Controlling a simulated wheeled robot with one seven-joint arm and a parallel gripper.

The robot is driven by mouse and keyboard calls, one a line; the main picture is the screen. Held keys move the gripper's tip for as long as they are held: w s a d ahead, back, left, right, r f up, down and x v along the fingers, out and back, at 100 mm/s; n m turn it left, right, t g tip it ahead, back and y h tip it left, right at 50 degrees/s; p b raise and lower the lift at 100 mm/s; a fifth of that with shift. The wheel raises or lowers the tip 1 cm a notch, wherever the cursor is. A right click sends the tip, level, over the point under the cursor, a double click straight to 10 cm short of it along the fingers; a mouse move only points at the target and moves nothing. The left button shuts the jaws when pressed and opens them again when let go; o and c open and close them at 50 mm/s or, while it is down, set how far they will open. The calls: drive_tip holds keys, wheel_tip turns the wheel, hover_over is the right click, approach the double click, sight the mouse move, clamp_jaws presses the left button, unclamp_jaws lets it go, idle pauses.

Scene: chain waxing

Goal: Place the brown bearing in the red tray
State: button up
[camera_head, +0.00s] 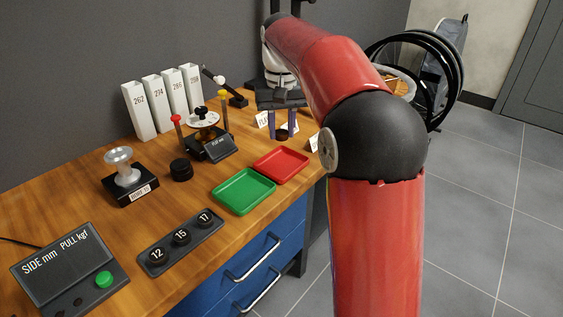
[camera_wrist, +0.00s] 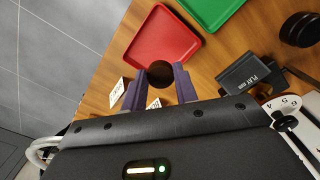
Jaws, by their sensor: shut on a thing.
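The brown bearing (camera_wrist: 160,72) is a small dark disc between my gripper's two purple fingertips. My gripper (camera_head: 283,132) is shut on it, fingers pointing down. In the head view the bearing (camera_head: 281,134) shows low between the fingers, just behind the red tray (camera_head: 281,165). In the wrist view the bearing overlaps the edge of the red tray (camera_wrist: 162,36) nearest my gripper (camera_wrist: 160,78). Its height above the table is hard to tell. The red tray is shallow and looks empty.
A green tray (camera_head: 243,191) lies beside the red one. Small white cards (camera_head: 263,119) stand near my fingers. A dial gauge stand (camera_head: 203,120) with a small display, a black round piece (camera_head: 181,170) and white numbered holders (camera_head: 139,110) stand to the left. The table's front edge is close.

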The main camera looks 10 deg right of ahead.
sight(282, 165)
wheel_tip(282, 165, down, 8)
drive_tip(key=shift+b, duration=0.9)
drive_tip(key=o, duration=1)
drive_tip(key=shift+o, duration=0.2)
